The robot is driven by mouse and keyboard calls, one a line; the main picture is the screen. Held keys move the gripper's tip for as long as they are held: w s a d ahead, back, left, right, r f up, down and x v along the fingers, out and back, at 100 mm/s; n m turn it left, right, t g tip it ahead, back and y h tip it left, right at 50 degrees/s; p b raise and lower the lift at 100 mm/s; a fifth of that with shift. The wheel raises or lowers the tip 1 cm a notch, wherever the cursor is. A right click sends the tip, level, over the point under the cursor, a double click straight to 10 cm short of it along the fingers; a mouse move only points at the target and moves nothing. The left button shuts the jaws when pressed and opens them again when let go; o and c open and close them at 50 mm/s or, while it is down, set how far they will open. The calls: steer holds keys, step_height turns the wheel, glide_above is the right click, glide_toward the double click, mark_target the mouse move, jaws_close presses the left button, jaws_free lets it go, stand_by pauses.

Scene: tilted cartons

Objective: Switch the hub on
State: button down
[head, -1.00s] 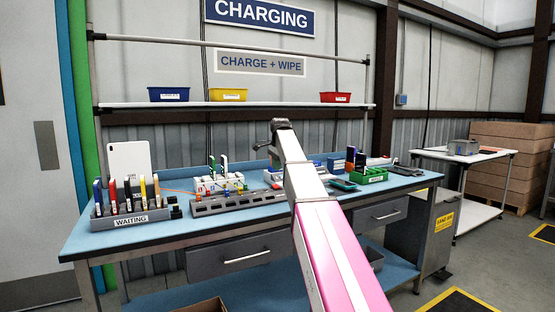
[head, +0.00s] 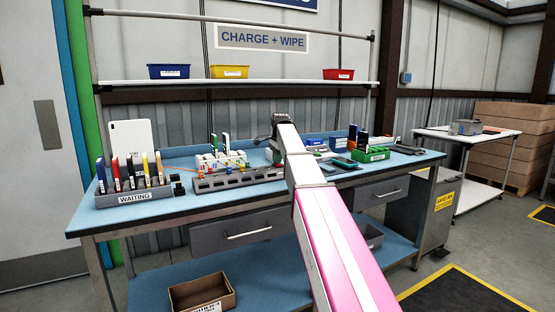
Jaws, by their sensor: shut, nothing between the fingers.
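A long grey unit with a row of slots (head: 230,184), which looks like the hub, lies along the front of the blue workbench. A switch on it is too small to make out. A white rack (head: 208,163) with small coloured parts and upright devices stands just behind it. My gripper (head: 274,154) is at the far end of my pink and white arm, above the bench near the unit's right end. It is small and dark, shut and empty. I cannot tell whether it touches anything. My arm hides part of the bench to the right.
A grey holder labelled WAITING (head: 134,196) with several upright devices stands at the bench's left. A green tray (head: 371,155) is to the right. A shelf (head: 290,82) with blue, yellow and red bins runs above. An open carton (head: 201,293) sits below the bench.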

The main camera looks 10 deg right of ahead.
steer(key=shift+w+a+f, duration=0.1)
steer(key=shift+w+f, duration=0.1)
steer(key=shift+f, duration=0.25)
steer(key=shift+s+f, duration=0.1)
steer(key=shift+s, duration=0.05)
steer(key=shift+s+d, duration=0.25)
steer(key=shift+s, duration=0.55)
steer(key=shift+d+r, duration=0.1)
steer(key=shift+r, duration=0.25)
step_height(320, 180, up, 14)
steer(key=s, duration=0.1)
steer(key=shift+d, duration=0.2)
steer(key=shift+a+r, duration=0.1)
